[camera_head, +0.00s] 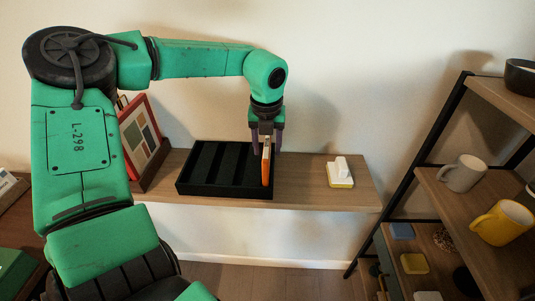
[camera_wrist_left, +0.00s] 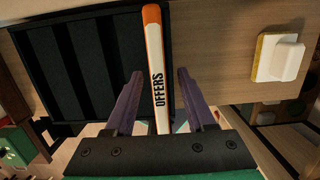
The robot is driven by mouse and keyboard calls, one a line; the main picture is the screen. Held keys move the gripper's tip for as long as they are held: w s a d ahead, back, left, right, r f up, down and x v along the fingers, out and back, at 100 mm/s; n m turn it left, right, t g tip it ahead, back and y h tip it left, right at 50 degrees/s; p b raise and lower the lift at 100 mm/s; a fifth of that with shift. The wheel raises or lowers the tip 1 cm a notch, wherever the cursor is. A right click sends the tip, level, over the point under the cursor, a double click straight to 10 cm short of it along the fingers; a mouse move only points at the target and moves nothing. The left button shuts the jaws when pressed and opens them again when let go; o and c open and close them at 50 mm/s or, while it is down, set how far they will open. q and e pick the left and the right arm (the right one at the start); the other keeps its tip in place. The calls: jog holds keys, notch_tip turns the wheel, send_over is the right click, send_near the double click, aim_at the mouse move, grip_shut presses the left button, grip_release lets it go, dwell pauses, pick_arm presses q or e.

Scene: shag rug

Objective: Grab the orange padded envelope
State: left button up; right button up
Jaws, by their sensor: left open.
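The orange padded envelope (camera_head: 266,163) stands on edge in the right end of a black slotted tray (camera_head: 191,188). In the left wrist view its narrow edge (camera_wrist_left: 153,40) is pale with an orange end and reads "OFFERS". My left gripper (camera_head: 267,146) points down at the envelope from above. In the left wrist view its two purple fingers (camera_wrist_left: 158,75) are open, one on each side of the envelope, with a gap visible on both sides. The envelope's lower part is hidden in the tray. My right gripper is in neither view.
The tray sits on a wooden wall shelf (camera_head: 310,192). A white and yellow block-like object (camera_head: 340,172) is to its right, and a red-framed picture (camera_head: 143,140) leans at its left.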

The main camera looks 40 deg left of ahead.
pick_arm(q)
jog(key=shift+w+a+f, duration=0.1)
jog(key=shift+a+f, duration=0.05)
jog(key=shift+f, duration=0.4)
jog(key=shift+w+a+f, duration=0.1)
jog(key=shift+f, duration=0.45)
grip_shut()
jog(key=shift+d+r, duration=0.1)
jog(key=shift+r, duration=0.05)
